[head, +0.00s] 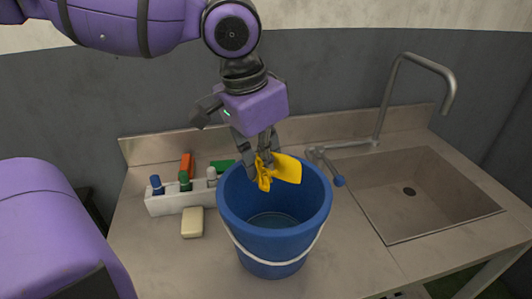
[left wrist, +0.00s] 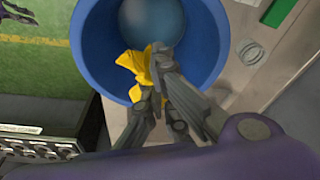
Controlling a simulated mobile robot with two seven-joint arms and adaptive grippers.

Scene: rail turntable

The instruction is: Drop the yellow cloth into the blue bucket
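The yellow cloth (head: 285,169) hangs crumpled from my left gripper (head: 262,158), over the far part of the blue bucket's opening. The blue bucket (head: 272,243) stands upright on the counter with a white handle resting against its front. Its inside looks lighter at the bottom, perhaps with water. In the left wrist view the cloth (left wrist: 135,65) lies at the fingertips of my left gripper (left wrist: 156,72), within the rim of the bucket (left wrist: 88,50). The fingers appear closed on the cloth.
The steel counter (head: 350,255) carries a sink (head: 400,185) with a tall tap (head: 440,75) on the right. A white caddy (head: 172,202) with bottles stands left of the bucket, and a pale soap bar (head: 192,222) lies before it. The front right counter is clear.

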